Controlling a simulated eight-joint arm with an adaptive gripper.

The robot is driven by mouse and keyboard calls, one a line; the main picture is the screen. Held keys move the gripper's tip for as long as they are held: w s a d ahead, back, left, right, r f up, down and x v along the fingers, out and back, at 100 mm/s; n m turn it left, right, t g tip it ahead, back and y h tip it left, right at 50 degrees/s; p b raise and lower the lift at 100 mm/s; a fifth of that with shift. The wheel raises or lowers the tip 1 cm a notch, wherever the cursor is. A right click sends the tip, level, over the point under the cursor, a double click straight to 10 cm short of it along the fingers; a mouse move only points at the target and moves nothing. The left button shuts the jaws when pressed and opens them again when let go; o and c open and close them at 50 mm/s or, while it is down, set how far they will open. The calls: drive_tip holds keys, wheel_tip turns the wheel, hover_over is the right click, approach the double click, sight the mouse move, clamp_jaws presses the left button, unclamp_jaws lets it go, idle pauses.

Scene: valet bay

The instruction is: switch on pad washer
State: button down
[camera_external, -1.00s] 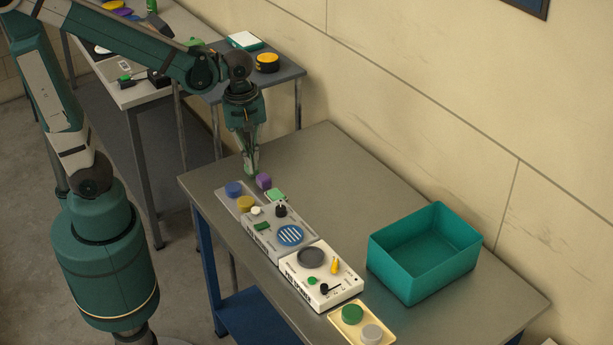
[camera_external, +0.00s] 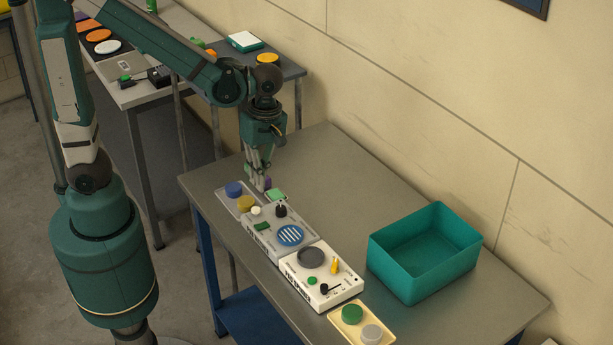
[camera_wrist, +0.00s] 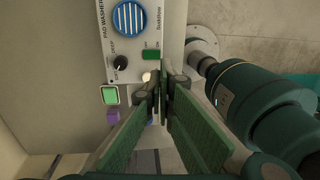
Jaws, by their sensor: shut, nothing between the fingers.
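The pad washer (camera_external: 268,236) is a grey box on the table, left of a white machine. Its top has a blue grille (camera_external: 290,235), a black knob (camera_external: 281,210), a green switch (camera_external: 262,226) and a small white button (camera_external: 256,211). In the wrist view its labelled panel (camera_wrist: 137,70) is at the top, with the black knob (camera_wrist: 121,63) and green switch (camera_wrist: 151,54); the white button (camera_wrist: 147,77) is partly behind a finger. My gripper (camera_external: 263,187) is shut and empty, just above the washer's far left end; its fingers (camera_wrist: 164,80) point toward the panel.
A pale green square (camera_external: 277,194) and a mostly hidden purple block (camera_external: 267,182) are beside my fingertips. A tray holds blue (camera_external: 234,189) and yellow (camera_external: 246,203) pads. The white pad spinner (camera_external: 318,278) and teal bin (camera_external: 424,253) stand to the right. The table's back is clear.

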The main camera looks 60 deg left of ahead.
sight(257, 226)
drive_tip(key=shift+f, duration=0.15)
drive_tip(key=shift+s+f+b, duration=0.2)
drive_tip(key=shift+s+f, duration=0.1)
drive_tip(key=shift+f, duration=1.95)
drive_tip(key=shift+s+f+b, duration=0.15)
drive_tip(key=shift+s+f, duration=0.1)
drive_tip(key=shift+f, duration=2.05)
drive_tip(key=shift+s+f+b, duration=0.2)
drive_tip(key=shift+s+f, duration=0.1)
drive_tip(key=shift+f, duration=1.95)
drive_tip(key=shift+f, duration=0.1)
drive_tip(key=shift+s+f+t+b, duration=0.2)
drive_tip(key=shift+f+t+b, duration=0.2)
drive_tip(key=shift+t+b, duration=0.15)
drive_tip(key=shift+w+r, duration=0.2)
drive_tip(key=shift+w, duration=0.1)
drive_tip(key=shift+w+r, duration=0.2)
drive_tip(key=shift+w, duration=0.25)
drive_tip(key=shift+r, duration=0.1)
